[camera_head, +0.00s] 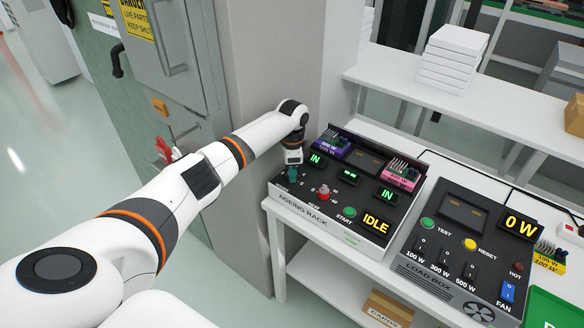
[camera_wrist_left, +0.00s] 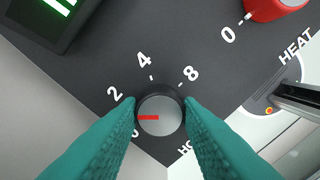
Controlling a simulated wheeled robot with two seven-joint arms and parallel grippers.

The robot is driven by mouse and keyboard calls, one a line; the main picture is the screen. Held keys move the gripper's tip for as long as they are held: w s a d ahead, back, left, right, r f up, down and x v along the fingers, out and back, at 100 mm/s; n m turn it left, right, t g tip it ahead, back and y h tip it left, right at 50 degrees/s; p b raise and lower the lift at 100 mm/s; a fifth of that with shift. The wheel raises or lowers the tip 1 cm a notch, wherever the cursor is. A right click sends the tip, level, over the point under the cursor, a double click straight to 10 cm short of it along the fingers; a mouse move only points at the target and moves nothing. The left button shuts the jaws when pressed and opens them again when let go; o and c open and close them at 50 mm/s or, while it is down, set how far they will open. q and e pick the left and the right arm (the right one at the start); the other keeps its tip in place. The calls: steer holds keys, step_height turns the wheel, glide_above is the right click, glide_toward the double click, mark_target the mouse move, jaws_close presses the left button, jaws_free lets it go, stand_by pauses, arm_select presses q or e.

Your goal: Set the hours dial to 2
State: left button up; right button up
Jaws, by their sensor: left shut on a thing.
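The hours dial (camera_wrist_left: 160,115) is a round knob with a dark rim and pale grey face, seen in the left wrist view. Its red mark points left in that view, between the partly hidden 0 and the 2; the 4 and 8 lie further round. My left gripper (camera_head: 292,178) reaches down at the left front of the ageing rack (camera_head: 349,218). Its teal fingers (camera_wrist_left: 159,126) are shut on the dial's sides. In the head view the fingers hide the dial. My right gripper does not show.
The red heat knob (camera_head: 323,190) is close to the right of my left gripper, with the green start button (camera_head: 348,212) beyond it. The load box (camera_head: 449,238) stands to the right. A grey pillar (camera_head: 262,75) rises behind my left arm.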

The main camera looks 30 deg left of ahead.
arm_select(q)
steer(key=shift+m, duration=1.1)
steer(key=o, duration=1)
step_height(320, 180, up, 12)
steer(key=shift+r+b, duration=0.1)
steer(key=shift+b, duration=0.7)
